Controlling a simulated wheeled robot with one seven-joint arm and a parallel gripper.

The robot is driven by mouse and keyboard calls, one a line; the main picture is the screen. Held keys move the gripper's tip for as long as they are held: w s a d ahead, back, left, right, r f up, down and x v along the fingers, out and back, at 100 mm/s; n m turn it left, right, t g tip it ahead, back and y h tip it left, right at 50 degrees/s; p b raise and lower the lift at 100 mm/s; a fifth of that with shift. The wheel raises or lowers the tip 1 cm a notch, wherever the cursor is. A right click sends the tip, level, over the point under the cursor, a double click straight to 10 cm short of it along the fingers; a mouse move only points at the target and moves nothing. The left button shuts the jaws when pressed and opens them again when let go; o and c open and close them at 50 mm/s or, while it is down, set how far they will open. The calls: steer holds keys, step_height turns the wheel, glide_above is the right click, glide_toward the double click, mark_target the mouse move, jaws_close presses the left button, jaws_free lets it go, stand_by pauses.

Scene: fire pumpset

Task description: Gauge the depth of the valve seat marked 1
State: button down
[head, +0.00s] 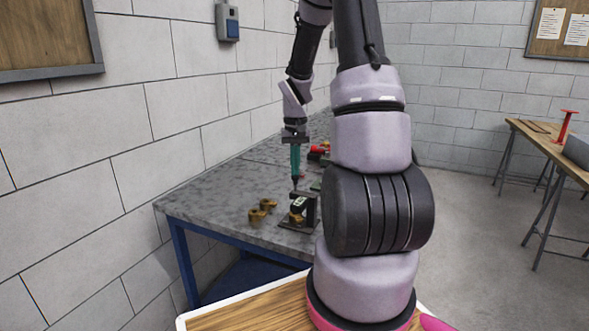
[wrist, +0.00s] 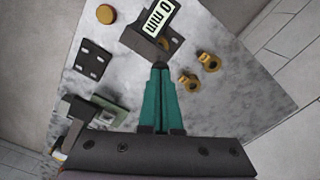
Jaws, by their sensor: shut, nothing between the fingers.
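My gripper (head: 295,178) points straight down over the bench, just above a dark stand (head: 311,208). In the wrist view its teal fingers (wrist: 160,70) are together, with nothing between them. Their tips lie close to the dark stand (wrist: 174,42); I cannot tell whether they touch it. A pale display reading "0 mm" (wrist: 157,18) is at the stand. Two brass pieces with ring-shaped ends, which may be valve seats (wrist: 190,82) (wrist: 209,61), lie right of the fingers; they also show in the head view (head: 257,215). No number is legible on them.
A round brass piece (wrist: 106,13) and a dark plate with holes (wrist: 93,60) lie left of the fingers. A green-and-dark item (wrist: 108,110) is near the gripper body. Red items (head: 318,152) sit farther back on the grey bench (head: 205,195). A block wall borders the bench.

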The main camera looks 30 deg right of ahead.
steer(key=shift+f, duration=0.9)
steer(key=shift+r, duration=0.15)
stand_by(0.4)
steer(key=shift+r, duration=3.4)
steer(key=shift+a+r, duration=0.15)
steer(key=shift+r, duration=0.2)
steer(key=s+a+r+t+y, duration=0.1)
steer(key=s+a+r+t, duration=0.2)
steer(key=s+a+r, duration=0.4)
steer(key=s+a+r+t+y, duration=0.1)
steer(key=s+a+r+t, duration=0.3)
steer(key=s+a+r, duration=0.3)
steer(key=a+v, duration=0.1)
steer(key=v, duration=0.7)
steer(key=shift+s+a, duration=0.35)
steer(key=shift+s, duration=0.05)
